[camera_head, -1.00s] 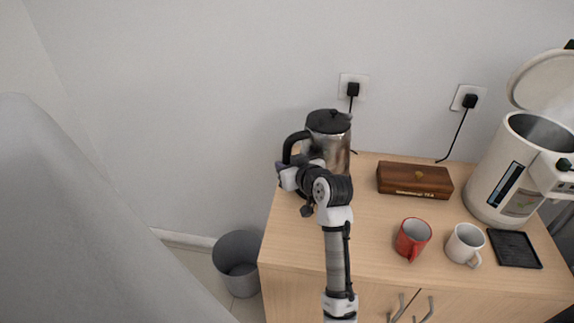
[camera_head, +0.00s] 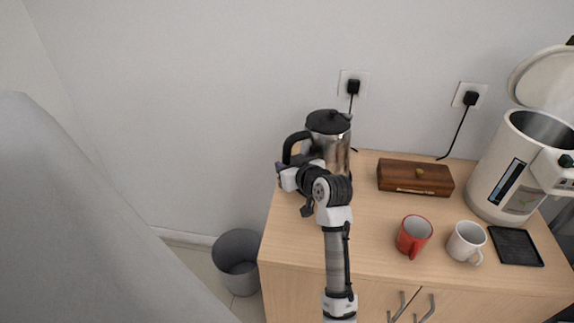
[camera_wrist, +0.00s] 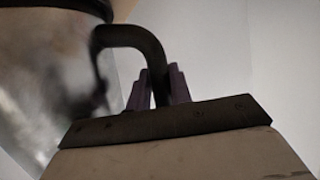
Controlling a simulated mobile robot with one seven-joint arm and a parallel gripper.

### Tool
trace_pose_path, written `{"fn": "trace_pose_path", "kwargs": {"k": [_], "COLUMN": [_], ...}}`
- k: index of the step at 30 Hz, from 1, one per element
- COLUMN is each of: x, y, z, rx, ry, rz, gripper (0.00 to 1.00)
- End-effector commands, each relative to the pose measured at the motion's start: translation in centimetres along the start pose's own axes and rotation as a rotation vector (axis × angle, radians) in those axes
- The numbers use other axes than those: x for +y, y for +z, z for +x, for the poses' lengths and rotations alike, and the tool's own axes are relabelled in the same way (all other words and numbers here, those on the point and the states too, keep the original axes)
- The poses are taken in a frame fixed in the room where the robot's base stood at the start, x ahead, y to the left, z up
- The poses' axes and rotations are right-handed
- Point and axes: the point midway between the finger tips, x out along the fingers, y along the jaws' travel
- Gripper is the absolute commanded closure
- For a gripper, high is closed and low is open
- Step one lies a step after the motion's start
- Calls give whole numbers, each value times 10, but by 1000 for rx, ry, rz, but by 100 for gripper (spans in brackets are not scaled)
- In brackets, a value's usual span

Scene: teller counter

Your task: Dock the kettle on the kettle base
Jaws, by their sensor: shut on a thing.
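The kettle (camera_head: 337,146), steel with a black lid and black handle, stands upright at the back left of the counter in the head view. My gripper (camera_head: 283,171) is at its handle, on the left side. In the wrist view the fingers (camera_wrist: 159,88) are shut on the black handle (camera_wrist: 135,38), with the steel body (camera_wrist: 45,85) to the left. The kettle base is not visible; the kettle's underside is hidden behind my arm, so I cannot tell whether it rests on anything.
A wooden tea box (camera_head: 415,178) lies right of the kettle. A red mug (camera_head: 412,238), a white mug (camera_head: 465,243), a black tray (camera_head: 516,247) and a large white water boiler (camera_head: 505,170) stand farther right. A grey bin (camera_head: 238,262) is on the floor left of the counter (camera_head: 375,235).

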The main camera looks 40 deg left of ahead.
Motion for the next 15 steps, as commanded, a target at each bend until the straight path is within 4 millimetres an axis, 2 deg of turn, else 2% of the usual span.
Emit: {"fn": "trace_pose_path", "kwargs": {"k": [3, 4, 6, 15], "x": [0, 0, 0, 0], "y": [0, -1, -1, 3], "z": [0, 0, 0, -1], "rx": [7, 7, 6, -3], "ry": [2, 2, 2, -1], "rz": [-5, -5, -4, 3], "gripper": [100, 77, 70, 70]}}
